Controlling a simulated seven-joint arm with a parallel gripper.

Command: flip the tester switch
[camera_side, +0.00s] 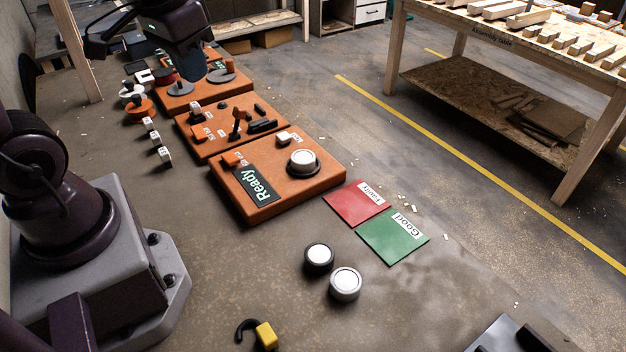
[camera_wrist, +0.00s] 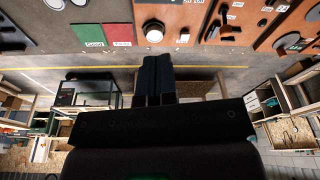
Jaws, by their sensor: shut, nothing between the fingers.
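The nearest orange panel (camera_side: 290,195) has a "Ready" display (camera_side: 259,187) and a white-topped round piece (camera_side: 302,160) seated in a dark ring. A small white-topped switch (camera_side: 284,138) with a label stands at its back edge; it also shows in the wrist view (camera_wrist: 184,36). An orange block (camera_side: 231,159) with a label sits at the panel's left. Which of these is the tester switch is not certain. My gripper (camera_side: 195,72) is over the far orange panel, apart from the nearest one. Its fingers (camera_wrist: 157,63) are together and empty in the wrist view.
A middle orange panel (camera_side: 215,145) carries an upright lever (camera_side: 238,122). Red (camera_side: 356,204) and green (camera_side: 394,236) mats lie right of the nearest panel. Two round pieces (camera_side: 319,257) (camera_side: 345,284) and a yellow-and-black hooked item (camera_side: 266,335) lie in front. Small white blocks (camera_side: 153,137) line the left.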

